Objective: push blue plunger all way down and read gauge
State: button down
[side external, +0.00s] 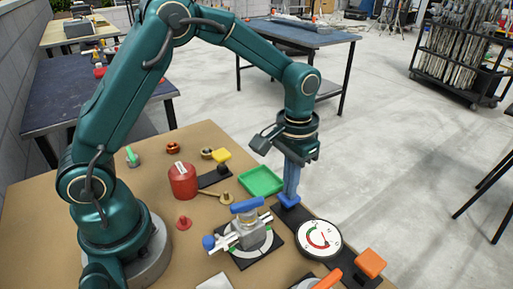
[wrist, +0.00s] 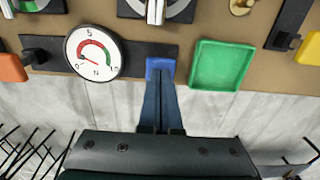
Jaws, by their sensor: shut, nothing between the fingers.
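The blue plunger (side external: 287,202) sits at one end of a dark base plate near the bench's edge. In the wrist view its blue top (wrist: 160,64) shows just beyond my fingertips. My gripper (side external: 290,194) points down, shut and empty, with its blue fingers at the plunger's top. Whether they touch it, and how far down the plunger is, I cannot tell. The round white gauge (side external: 321,239) lies beside the plunger on the same plate. In the wrist view the gauge (wrist: 94,52) shows red and green arcs and a dial marked 0, 5 and 10; its exact reading is too small to tell.
A green tray (side external: 261,181) stands beside the plunger. A clamped valve with a blue handle (side external: 247,205) is close by. An orange block (side external: 370,263) stands beyond the gauge. A red can (side external: 183,181) and a yellow knob (side external: 221,156) are farther left. The concrete floor lies past the bench edge.

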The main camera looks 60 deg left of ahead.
jog(key=shift+r, duration=1.9)
jog(key=shift+r, duration=2.55)
